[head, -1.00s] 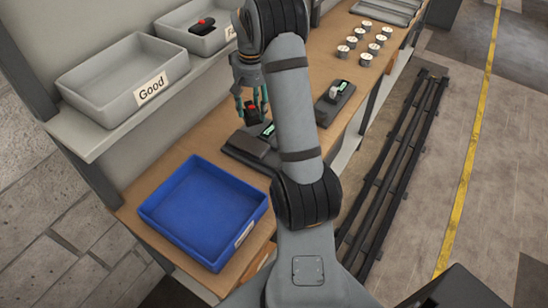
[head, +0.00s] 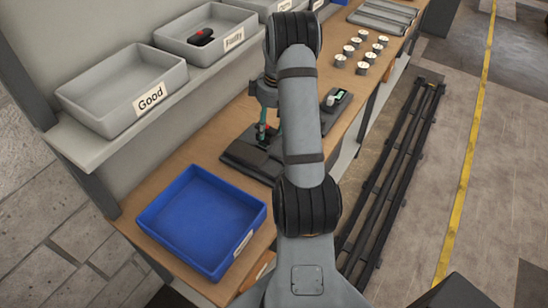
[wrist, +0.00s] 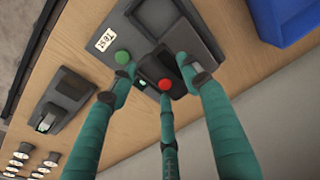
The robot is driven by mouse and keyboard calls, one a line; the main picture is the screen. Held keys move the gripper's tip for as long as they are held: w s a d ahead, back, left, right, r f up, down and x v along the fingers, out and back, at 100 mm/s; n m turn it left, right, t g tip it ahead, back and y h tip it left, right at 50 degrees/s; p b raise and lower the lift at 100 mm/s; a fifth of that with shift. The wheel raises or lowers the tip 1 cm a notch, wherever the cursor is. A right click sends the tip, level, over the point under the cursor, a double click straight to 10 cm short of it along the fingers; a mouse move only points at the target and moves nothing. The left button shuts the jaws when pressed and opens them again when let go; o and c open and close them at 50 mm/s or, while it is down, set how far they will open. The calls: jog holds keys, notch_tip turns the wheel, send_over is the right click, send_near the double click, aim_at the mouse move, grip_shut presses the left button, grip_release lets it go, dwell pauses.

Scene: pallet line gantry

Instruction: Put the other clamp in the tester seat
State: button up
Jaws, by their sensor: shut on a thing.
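The clamp (wrist: 178,86), dark with a red spot, is between the fingers of my gripper (wrist: 167,82) in the wrist view. My gripper is shut on it, low over the dark tester (wrist: 202,50), which has a green button and a TEST label. In the head view my gripper (head: 267,133) is at the tester (head: 240,155), and my arm hides part of both. I cannot tell whether the clamp touches the seat. Another dark clamp with a red part (head: 201,38) lies in the Faulty bin (head: 178,42).
A blue bin (head: 185,262) stands at the bench's near end. The Good bin (head: 100,112) on the shelf is empty. A second dark device (head: 341,96) and several small round gauges (head: 362,68) stand farther along the bench.

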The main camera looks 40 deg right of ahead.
jog(key=s+a+f, duration=0.1)
jog(key=s, duration=0.1)
jog(key=s+a+f, duration=0.1)
jog(key=s+f, duration=0.1)
jog(key=s+a+f+p, duration=0.1)
jog(key=s, duration=0.1)
jog(key=shift+f, duration=0.15)
jog(key=shift+w+d+f, duration=0.1)
jog(key=shift+f, duration=1.7)
jog(key=shift+f, duration=0.15)
jog(key=o, duration=1.5)
jog(key=r, duration=0.4)
jog(key=s+r, duration=0.1)
jog(key=r, duration=0.7)
jog(key=shift+s+d+r, duration=0.15)
jog(key=shift+s+d, duration=0.05)
jog(key=shift+s, duration=0.05)
